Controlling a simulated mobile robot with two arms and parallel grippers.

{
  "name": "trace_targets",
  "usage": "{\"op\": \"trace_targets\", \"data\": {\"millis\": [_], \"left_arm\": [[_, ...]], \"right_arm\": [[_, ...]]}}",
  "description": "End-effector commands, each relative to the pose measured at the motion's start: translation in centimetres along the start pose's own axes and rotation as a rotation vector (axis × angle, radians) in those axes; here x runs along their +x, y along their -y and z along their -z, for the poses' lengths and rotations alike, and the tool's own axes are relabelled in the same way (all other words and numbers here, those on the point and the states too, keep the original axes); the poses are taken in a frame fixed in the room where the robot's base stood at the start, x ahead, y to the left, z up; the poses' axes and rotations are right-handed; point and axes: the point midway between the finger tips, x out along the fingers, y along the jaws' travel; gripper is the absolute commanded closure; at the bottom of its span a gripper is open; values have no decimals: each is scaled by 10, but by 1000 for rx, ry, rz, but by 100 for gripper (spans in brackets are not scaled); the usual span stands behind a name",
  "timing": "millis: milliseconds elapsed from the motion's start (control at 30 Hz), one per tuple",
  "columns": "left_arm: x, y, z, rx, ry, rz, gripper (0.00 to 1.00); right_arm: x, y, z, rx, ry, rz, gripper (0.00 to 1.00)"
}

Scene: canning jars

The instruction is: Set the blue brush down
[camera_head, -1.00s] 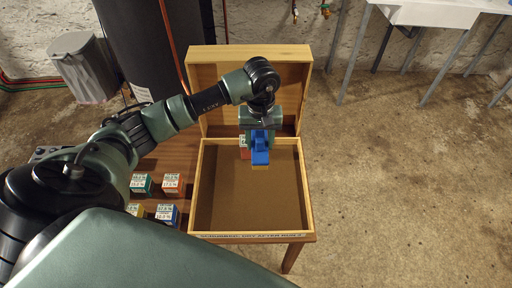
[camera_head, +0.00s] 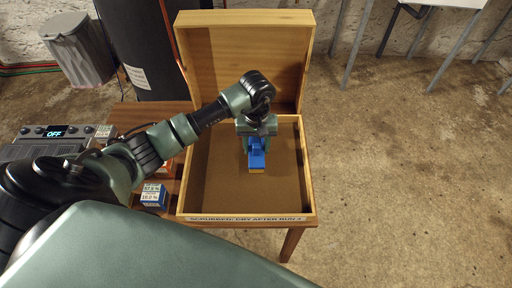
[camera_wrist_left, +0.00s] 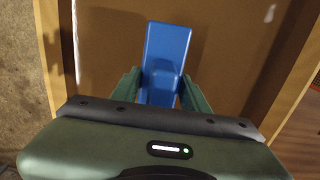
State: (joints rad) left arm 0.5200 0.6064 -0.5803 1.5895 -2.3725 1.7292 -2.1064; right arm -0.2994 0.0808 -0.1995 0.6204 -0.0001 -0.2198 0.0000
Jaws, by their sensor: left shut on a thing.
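The blue brush (camera_head: 257,160) is between the fingers of my left gripper (camera_head: 256,144), which is shut on it. A yellowish strip shows at the brush's near lower end. Gripper and brush are inside the open wooden box (camera_head: 187,190), over its brown floor, right of the middle. In the left wrist view the blue brush (camera_wrist_left: 166,55) sticks out past the two green fingertips of the left gripper (camera_wrist_left: 160,90). I cannot tell whether the brush touches the floor of the box. My right gripper is not in view.
The box's raised lid (camera_head: 245,55) stands at the back, and a label runs along its front edge. A blue and white block (camera_head: 153,196) sits on the wooden table left of the box. A device with an "OFF" display (camera_head: 55,132) is further left. Most of the box floor is bare.

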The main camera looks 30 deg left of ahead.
Motion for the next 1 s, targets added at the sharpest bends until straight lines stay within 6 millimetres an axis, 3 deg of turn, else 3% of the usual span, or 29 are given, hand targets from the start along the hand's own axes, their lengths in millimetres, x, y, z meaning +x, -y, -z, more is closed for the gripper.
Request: {"op": "trace_targets", "data": {"millis": [267,300,367,767,1000], "left_arm": [[4,0,0,-1,-1,0,93],[2,0,0,-1,-1,0,44],[2,0,0,-1,0,0,33],[-4,0,0,0,1,0,33],[-56,1,2,0,-4,1,33]], "right_arm": [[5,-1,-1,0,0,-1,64],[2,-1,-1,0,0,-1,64],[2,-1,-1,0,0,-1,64],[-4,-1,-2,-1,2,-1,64],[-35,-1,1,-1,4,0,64]]}}
